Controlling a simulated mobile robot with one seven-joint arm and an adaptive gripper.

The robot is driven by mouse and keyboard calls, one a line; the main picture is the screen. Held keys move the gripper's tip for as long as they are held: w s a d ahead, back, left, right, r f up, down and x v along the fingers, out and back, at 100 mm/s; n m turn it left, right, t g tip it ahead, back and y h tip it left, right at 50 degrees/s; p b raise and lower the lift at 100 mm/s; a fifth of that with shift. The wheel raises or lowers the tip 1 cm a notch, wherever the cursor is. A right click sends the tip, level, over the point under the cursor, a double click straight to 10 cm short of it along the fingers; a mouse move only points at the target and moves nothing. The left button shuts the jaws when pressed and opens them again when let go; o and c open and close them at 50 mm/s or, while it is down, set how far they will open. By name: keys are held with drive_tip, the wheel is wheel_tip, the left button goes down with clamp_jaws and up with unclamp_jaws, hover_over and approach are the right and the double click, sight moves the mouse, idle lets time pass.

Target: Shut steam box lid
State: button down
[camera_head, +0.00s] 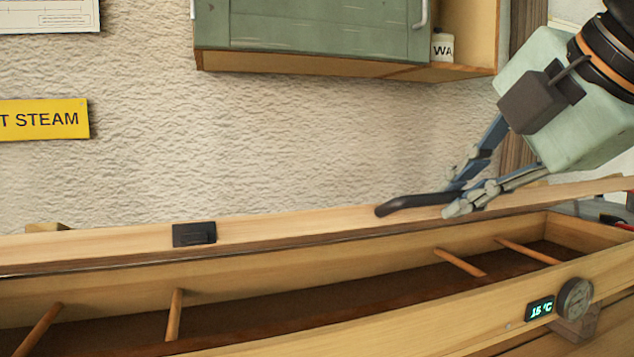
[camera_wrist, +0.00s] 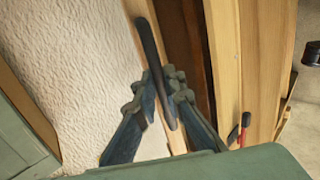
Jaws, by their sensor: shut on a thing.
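The steam box (camera_head: 430,335) is a long wooden trough across the lower part of the head view, its inside open to view with several wooden dowels across it. Its lid (camera_head: 290,226) is a long pale board standing raised along the back edge, with a small black fitting (camera_head: 194,234) on it. A dark curved handle (camera_head: 405,203) is at the lid's right part. My gripper (camera_head: 463,200) is shut on this handle. In the wrist view the handle (camera_wrist: 150,48) runs between the fingers of my gripper (camera_wrist: 168,85). Part of the handle is hidden by the fingers.
A digital display reading about 15 °C (camera_head: 540,308) and a round gauge (camera_head: 575,298) are on the box's front. A green cabinet (camera_head: 320,30) hangs above on the textured wall. A yellow steam sign (camera_head: 42,119) is at left. A red-ended tool (camera_wrist: 245,120) shows in the wrist view.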

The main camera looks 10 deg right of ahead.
drive_tip(key=s+f+b, duration=0.3)
drive_tip(key=f, duration=1.2)
drive_tip(key=shift+s+a+b, duration=0.15)
drive_tip(key=shift+a+b, duration=0.15)
drive_tip(key=c, duration=2.2)
unclamp_jaws()
drive_tip(key=shift+s+r, duration=0.1)
drive_tip(key=o, duration=0.5)
drive_tip(key=shift+d, duration=0.1)
drive_tip(key=p+v, duration=0.3)
drive_tip(key=v, duration=0.6)
drive_tip(key=shift+d+p, duration=0.1)
drive_tip(key=shift+p, duration=0.3)
